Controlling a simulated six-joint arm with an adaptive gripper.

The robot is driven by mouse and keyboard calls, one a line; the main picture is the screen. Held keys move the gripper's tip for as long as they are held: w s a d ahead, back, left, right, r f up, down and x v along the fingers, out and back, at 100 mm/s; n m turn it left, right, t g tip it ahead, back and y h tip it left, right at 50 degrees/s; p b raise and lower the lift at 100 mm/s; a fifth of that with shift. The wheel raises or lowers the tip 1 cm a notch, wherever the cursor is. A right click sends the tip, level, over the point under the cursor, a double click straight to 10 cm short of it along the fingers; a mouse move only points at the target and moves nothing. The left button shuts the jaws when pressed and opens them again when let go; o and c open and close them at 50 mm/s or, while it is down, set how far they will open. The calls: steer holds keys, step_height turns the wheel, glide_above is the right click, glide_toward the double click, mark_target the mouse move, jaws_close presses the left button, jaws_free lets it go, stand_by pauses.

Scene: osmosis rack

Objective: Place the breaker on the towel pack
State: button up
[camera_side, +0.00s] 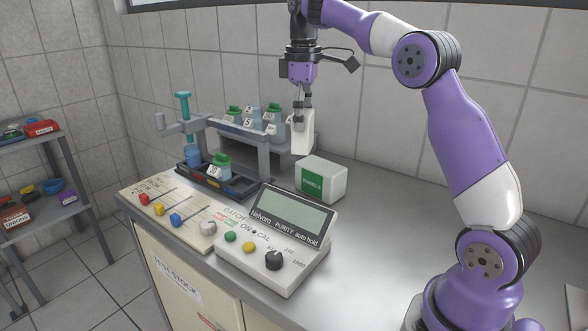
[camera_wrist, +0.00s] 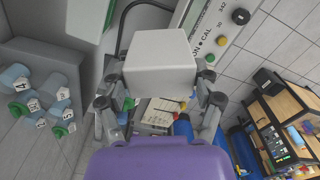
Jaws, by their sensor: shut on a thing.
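The breaker (camera_side: 303,136) is a plain white block hanging upright below my gripper (camera_side: 301,104). My gripper is shut on it; in the wrist view the breaker (camera_wrist: 160,62) sits between the two fingers (camera_wrist: 160,88). The towel pack (camera_side: 321,181) is a white box with a green label, standing on the metal bench. The breaker's lower end appears just above and slightly left of the pack's top in the side view; the exact gap and depth cannot be told. In the wrist view, a white box with a green edge (camera_wrist: 88,18), probably the pack, shows at upper left.
A purity meter (camera_side: 277,238) stands in front of the pack. A slider panel (camera_side: 168,209) lies to its left. Behind them are a grey rack (camera_side: 267,157) and several green-capped bottles (camera_side: 273,118). The bench (camera_side: 385,225) right of the pack is clear.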

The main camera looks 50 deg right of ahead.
steer(key=shift+s+d+f, duration=0.1)
steer(key=shift+d+f, duration=4.7)
steer(key=shift+f, duration=0.15)
steer(key=shift+f, duration=0.1)
steer(key=o, duration=1.2)
